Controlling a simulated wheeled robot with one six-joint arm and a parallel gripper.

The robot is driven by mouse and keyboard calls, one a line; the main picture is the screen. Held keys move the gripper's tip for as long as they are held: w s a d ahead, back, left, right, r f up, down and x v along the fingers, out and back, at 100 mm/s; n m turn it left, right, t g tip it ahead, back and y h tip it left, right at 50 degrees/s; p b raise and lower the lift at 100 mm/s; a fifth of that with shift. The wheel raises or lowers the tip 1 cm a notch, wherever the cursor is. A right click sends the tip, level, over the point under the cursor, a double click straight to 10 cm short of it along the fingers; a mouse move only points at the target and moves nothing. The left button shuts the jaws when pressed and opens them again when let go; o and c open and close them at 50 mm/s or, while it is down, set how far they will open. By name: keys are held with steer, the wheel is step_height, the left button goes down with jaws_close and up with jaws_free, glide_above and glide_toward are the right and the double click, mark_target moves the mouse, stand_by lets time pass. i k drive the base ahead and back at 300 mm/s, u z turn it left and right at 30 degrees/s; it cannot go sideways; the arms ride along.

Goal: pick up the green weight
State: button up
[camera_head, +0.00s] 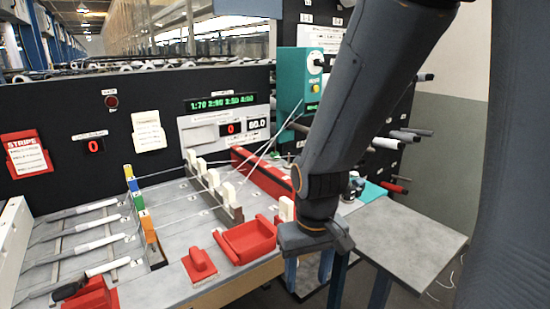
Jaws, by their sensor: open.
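My gripper (315,238) hangs at the lower end of my dark arm, right of the red tray and well to the right of the green block. It is open, and I see nothing held in it. Its fingertips are hard to make out, and my arm hides part of the bench behind it.
A red tray (246,241) and a red block with a handle (199,266) sit at the bench's front edge. White-handled rods (97,244) lie at left. White strands cross the bench. A teal box (296,80) stands behind. A grey side table (408,237) is bare at right.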

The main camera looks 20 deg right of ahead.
mark_target(273, 156)
steer(key=k, duration=1)
steer(key=u, duration=1.55)
steer(key=i, duration=0.95)
steer(key=z, duration=2.15)
steer(key=i, duration=0.5)
steer(key=u, duration=0.05)
